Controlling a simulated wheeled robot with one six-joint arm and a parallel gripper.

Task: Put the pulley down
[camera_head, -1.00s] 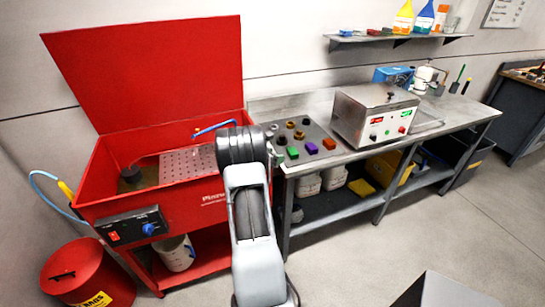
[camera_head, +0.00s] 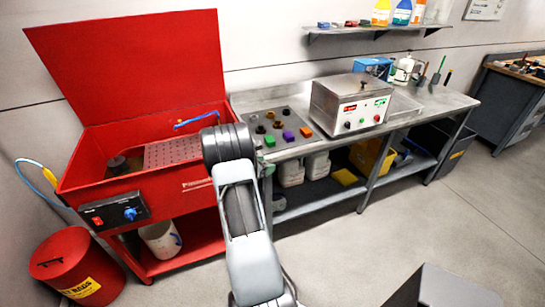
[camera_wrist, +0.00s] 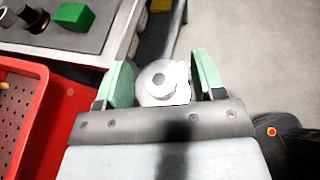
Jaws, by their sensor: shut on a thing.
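The pulley (camera_wrist: 158,84) is a pale silver round part with a hole in its middle, seen in the wrist view. My gripper (camera_wrist: 164,82) has green finger pads, one on each side of the pulley, and is shut on it. The pulley is held in the air near the gap between the red washer (camera_head: 85,185) and the metal bench (camera_head: 262,98).
A grey panel (camera_head: 291,118) on the bench holds dark round parts and green, purple and orange blocks. A steel box (camera_head: 335,108) stands right of it. The washer's perforated shelf (camera_head: 172,151) looks clear. A red bin (camera_head: 72,268) stands on the floor at left.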

